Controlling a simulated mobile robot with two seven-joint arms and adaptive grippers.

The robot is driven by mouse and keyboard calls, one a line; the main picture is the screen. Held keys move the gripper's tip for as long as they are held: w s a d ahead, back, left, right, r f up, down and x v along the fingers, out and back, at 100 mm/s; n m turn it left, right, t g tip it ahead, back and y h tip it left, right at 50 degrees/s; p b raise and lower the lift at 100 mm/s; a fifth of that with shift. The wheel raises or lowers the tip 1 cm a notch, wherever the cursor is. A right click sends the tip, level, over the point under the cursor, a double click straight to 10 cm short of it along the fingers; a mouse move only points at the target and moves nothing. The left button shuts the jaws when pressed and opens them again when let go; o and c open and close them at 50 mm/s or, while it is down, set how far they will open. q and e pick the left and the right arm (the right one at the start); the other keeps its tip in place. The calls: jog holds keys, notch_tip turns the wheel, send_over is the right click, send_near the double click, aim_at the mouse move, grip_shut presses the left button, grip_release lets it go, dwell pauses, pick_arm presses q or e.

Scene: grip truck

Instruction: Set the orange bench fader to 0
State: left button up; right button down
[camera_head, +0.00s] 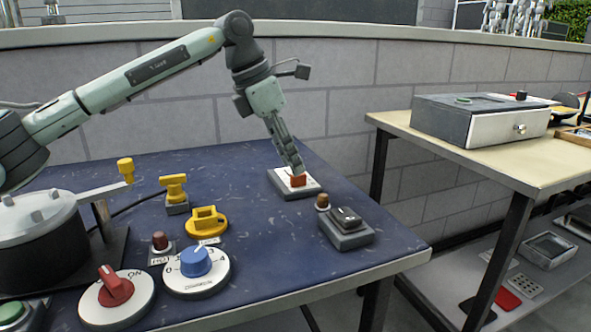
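The orange bench fader is a small orange-red knob (298,180) on a white-topped grey base (313,187) at the back right of the dark blue bench (275,235). My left gripper (297,169) points down from above with its fingertips at the knob, touching it or very close. The fingers look near together, but whether they are closed around the knob is hidden at this size. The fader's scale marks are too small to read. My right gripper does not show.
A grey box with a black rocker (346,218) stands just in front of the fader. A blue dial (196,261), red dial (115,287), yellow handles (207,221) and a round grey pot (40,235) fill the left side. A second table (480,150) stands right.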

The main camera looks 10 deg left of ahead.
pick_arm(q)
jog(key=v, duration=0.8)
jog(key=shift+s+r, duration=0.1)
jog(key=shift+s, duration=0.05)
